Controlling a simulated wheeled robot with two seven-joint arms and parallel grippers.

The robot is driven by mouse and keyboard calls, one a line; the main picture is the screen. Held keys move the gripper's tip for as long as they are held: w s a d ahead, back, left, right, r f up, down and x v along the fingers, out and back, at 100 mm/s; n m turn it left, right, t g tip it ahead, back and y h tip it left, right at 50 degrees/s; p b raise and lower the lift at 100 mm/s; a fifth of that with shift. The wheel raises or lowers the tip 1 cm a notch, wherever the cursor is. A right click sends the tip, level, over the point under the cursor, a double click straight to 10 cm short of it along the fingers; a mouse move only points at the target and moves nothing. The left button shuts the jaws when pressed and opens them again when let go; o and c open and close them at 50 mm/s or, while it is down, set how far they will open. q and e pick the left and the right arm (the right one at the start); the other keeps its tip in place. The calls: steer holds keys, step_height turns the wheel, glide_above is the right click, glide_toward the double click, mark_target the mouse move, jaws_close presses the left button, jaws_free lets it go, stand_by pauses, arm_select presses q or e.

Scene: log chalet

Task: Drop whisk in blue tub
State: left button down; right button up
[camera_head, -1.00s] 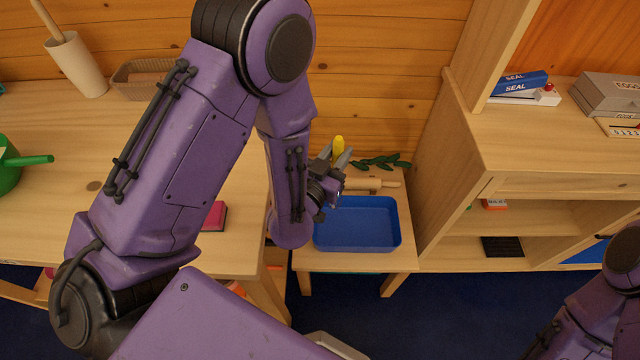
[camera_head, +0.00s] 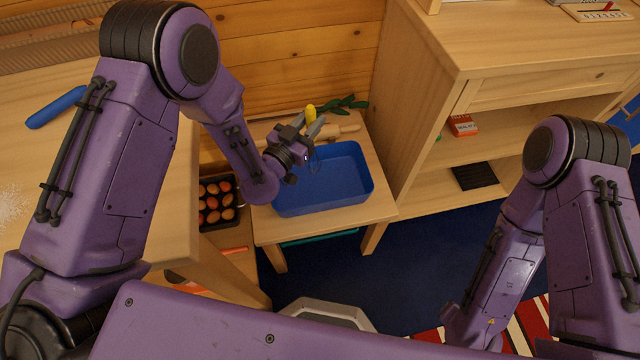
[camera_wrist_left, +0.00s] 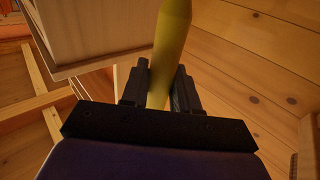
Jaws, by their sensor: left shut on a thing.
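My left gripper (camera_head: 308,126) is shut on the yellow handle of the whisk (camera_head: 310,113). The handle points up between the fingers, and it also shows in the left wrist view (camera_wrist_left: 172,45) between the two dark fingers (camera_wrist_left: 160,88). Thin dark lines below the gripper look like the whisk's wires, in front of the blue tub. The blue tub (camera_head: 345,185) is a shallow open rectangular tray on a low wooden table. The gripper is above the tub's back left part. My right arm is at the right; its gripper fingers are not visible.
A rolling pin (camera_head: 345,131) and green leaves (camera_head: 345,103) lie behind the tub. A crate of eggs (camera_head: 217,203) stands left of the low table (camera_head: 265,228). A wooden shelf unit (camera_head: 430,110) stands close on the right, and a larger table (camera_head: 165,200) on the left.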

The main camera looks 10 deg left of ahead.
arm_select(q)
step_height(320, 180, down, 3)
steer(key=shift+w+f+b, duration=0.1)
steer(key=shift+f+b, duration=0.1)
steer(key=shift+b, duration=0.7)
steer(key=shift+r, duration=0.1)
arm_select(e)
step_height(320, 180, down, 3)
steer(key=shift+r, duration=0.2)
arm_select(q)
steer(key=c, duration=0.8)
jaws_free()
steer(key=b+v, duration=0.1)
steer(key=v, duration=0.6)
steer(key=shift+s+a, duration=0.15)
steer(key=shift+s, duration=0.1)
arm_select(e)
steer(key=shift+f, duration=0.7)
